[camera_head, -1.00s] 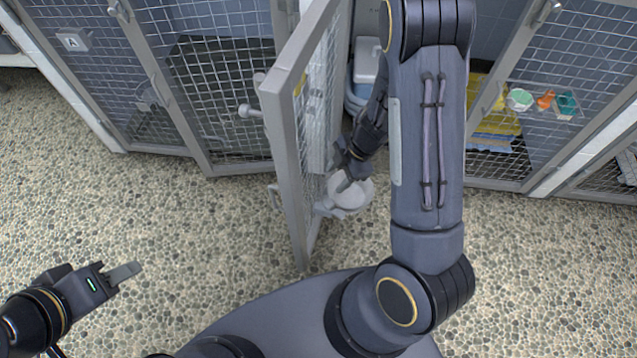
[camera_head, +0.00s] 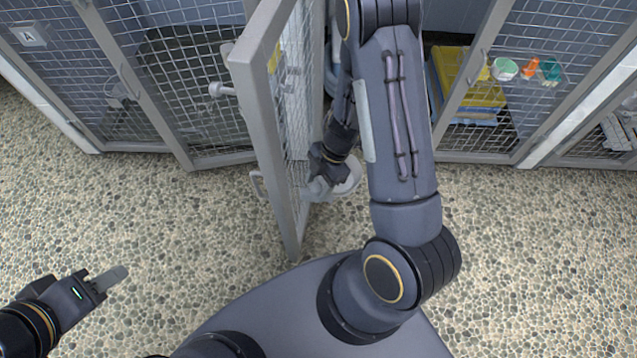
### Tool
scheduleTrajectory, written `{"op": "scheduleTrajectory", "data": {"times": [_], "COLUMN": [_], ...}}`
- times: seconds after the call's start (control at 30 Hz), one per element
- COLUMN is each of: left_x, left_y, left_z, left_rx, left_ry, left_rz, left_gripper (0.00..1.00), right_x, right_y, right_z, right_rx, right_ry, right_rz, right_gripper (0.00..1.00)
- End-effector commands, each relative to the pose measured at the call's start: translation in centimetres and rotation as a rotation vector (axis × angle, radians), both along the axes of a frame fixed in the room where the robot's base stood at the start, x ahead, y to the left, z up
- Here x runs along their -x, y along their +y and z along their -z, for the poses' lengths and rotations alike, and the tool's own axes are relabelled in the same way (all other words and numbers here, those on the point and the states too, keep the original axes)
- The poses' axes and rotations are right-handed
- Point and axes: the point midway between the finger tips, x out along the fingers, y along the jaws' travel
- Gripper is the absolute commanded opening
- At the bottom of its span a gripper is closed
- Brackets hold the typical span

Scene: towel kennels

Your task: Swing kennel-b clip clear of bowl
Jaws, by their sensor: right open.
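The open mesh kennel door (camera_head: 250,95) stands out toward me at the middle. A pale round bowl (camera_head: 347,178) hangs low on its inner side. My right gripper (camera_head: 318,184) is open at the bowl's left side, between the bowl and the door mesh, pointing down. The clip is hidden or too small to tell from the bowl's holder and the fingers; I cannot tell whether the fingers touch it. My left gripper (camera_head: 112,279) is low at the left over the floor, far from the door and apparently empty; its finger gap does not show.
A kennel marked A (camera_head: 29,36) is closed at the left. Yellow and blue folded towels (camera_head: 480,92) lie inside at the right, by a mesh panel with a small tray of coloured items (camera_head: 528,70). The pebbled floor (camera_head: 540,260) is free in front.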

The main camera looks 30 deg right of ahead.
Motion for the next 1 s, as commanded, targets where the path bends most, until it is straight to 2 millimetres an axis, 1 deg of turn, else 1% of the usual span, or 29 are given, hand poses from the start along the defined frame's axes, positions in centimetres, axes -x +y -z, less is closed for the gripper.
{"op": "scheduleTrajectory", "data": {"times": [0.07, 0.17, 0.4, 0.47, 0.7, 1.0], "left_x": [0.0, 0.0, 0.0, 0.0, 0.0, 0.0], "left_y": [0.0, 0.0, 0.0, 0.0, 0.0, 0.0], "left_z": [0.0, 0.0, 0.0, -0.1, -1.7, -1.7], "left_rx": [0.0, 0.0, 0.0, 0.0, 0.0, 0.0], "left_ry": [0.0, 0.0, 0.0, 0.0, 0.0, 0.0], "left_rz": [0.0, 0.0, 0.0, 0.0, 0.0, 0.0], "left_gripper": [0.36, 0.36, 0.36, 0.36, 0.36, 0.36], "right_x": [0.0, 0.0, 0.0, 0.0, 0.2, 0.1], "right_y": [0.0, 0.0, 0.0, 0.0, 0.0, -0.1], "right_z": [0.0, 0.0, 0.0, -0.1, -0.3, 0.0], "right_rx": [0.0, 0.0, 0.0, 0.0, -0.001, 0.001], "right_ry": [0.0, 0.0, 0.0, -0.001, 0.003, 0.001], "right_rz": [0.0, 0.0, -0.001, 0.001, 0.109, 0.131], "right_gripper": [0.5, 0.38, 0.07, 0.06, 0.06, 0.06]}}
